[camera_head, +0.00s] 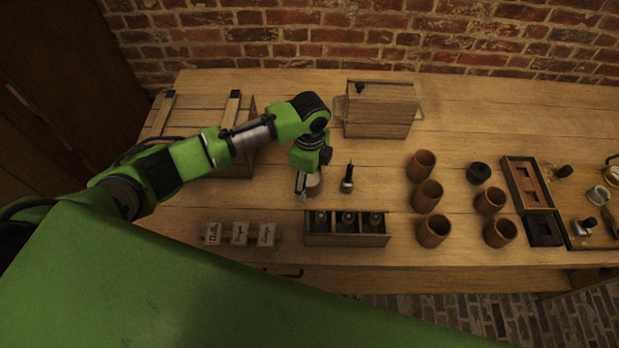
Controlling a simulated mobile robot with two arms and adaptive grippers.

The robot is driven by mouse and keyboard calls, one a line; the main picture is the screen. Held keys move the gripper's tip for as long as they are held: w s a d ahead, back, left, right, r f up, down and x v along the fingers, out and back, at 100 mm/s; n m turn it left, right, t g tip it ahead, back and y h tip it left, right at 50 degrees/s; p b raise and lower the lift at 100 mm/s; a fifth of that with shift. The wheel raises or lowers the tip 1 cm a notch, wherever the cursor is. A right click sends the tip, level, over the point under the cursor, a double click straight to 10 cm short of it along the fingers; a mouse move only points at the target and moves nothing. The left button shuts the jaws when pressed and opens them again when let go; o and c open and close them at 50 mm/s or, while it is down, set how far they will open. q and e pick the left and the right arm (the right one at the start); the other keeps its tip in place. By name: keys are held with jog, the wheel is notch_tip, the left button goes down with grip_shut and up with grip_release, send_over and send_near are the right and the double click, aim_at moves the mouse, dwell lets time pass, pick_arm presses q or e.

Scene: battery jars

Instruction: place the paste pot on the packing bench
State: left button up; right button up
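A small pale brownish pot (315,187), which may be the paste pot, stands on or just above the wooden bench (470,110) near its middle. My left gripper (304,186) points down right at this pot and partly covers it. The fingers are small and partly hidden, so I cannot tell whether they are closed on the pot. My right gripper is not in view.
A dark tool (347,181) stands upright just right of the pot. A wooden rack with dark bottles (318,238) and labelled blocks (240,234) lie in front. A wooden box (380,110) stands behind. Several clay jars (427,196) and trays (527,183) fill the right.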

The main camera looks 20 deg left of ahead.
aim_at(309, 178)
pick_arm(q)
jog(key=shift+r, duration=0.1)
notch_tip(309, 178, up, 12)
jog(key=b, duration=0.1)
dwell(0.5)
jog(key=shift+r, duration=0.1)
jog(key=shift+s, duration=0.1)
